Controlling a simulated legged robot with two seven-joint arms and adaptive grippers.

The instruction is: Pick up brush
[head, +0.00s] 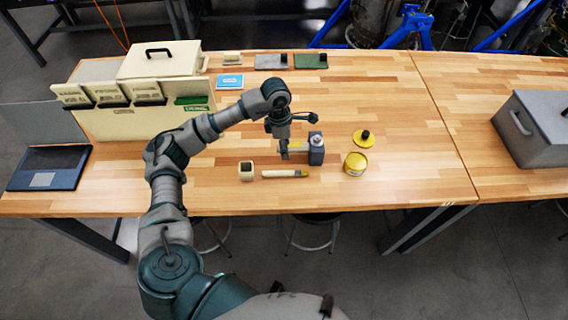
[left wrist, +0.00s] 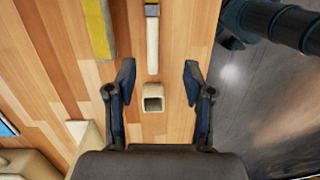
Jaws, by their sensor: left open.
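The brush (head: 280,173) lies flat on the wooden table, with a pale handle to the left and a darker yellowish end to the right. It also shows at the top of the left wrist view (left wrist: 152,45). My left gripper (head: 284,155) is open and empty, above the table just behind the brush in the head view. In the left wrist view its two spread fingers (left wrist: 158,80) frame a small cream square holder (left wrist: 153,104), with the brush beyond them. That holder stands left of the brush in the head view (head: 246,172). My right gripper is not in view.
A grey block (head: 316,155) stands close to the right of my left gripper. A yellow tin (head: 355,168) and a yellow lid with a black knob (head: 364,141) are further right. The table's front edge is near the brush.

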